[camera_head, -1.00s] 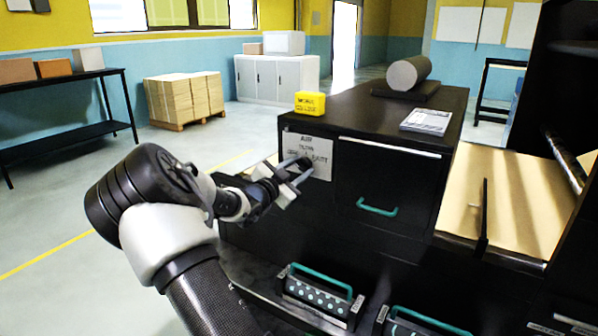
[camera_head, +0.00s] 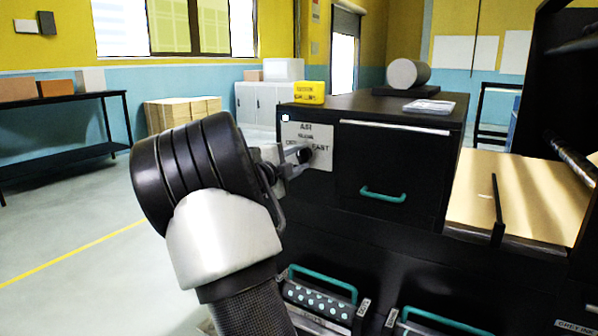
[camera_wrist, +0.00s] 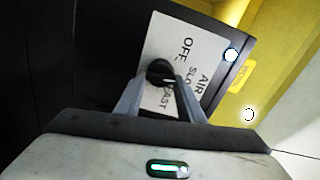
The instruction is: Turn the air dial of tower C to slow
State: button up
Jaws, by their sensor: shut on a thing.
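The air dial (camera_wrist: 160,72) is a black knob on a white label plate, which reads AIR, OFF, SLOW and FAST in the wrist view. The plate (camera_head: 320,139) is on the front of a black cabinet in the head view. My gripper (camera_wrist: 164,80) is shut on the dial, with one finger on each side of it. The fingers cover part of the lettering, so I cannot tell which word the dial points to. In the head view my gripper (camera_head: 303,156) reaches the plate from the left, partly hidden by my arm.
The black cabinet (camera_head: 393,170) has a drawer with a green handle (camera_head: 382,195). A yellow block (camera_head: 309,92), a grey roll (camera_head: 408,73) and a paper stack (camera_head: 430,107) are on top. Green-handled carriers (camera_head: 322,290) sit low in front. Floor at left is clear.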

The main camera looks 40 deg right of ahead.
jog(key=shift+f+m+b, duration=0.1)
jog(key=shift+m+b, duration=0.7)
jog(key=shift+b, duration=0.05)
jog(key=o, duration=1)
jog(key=shift+o, duration=0.2)
jog(key=shift+a, duration=0.1)
jog(key=p+v, duration=0.1)
jog(key=v, duration=1.6)
jog(key=shift+p, duration=0.4)
jog(key=shift+a, duration=0.15)
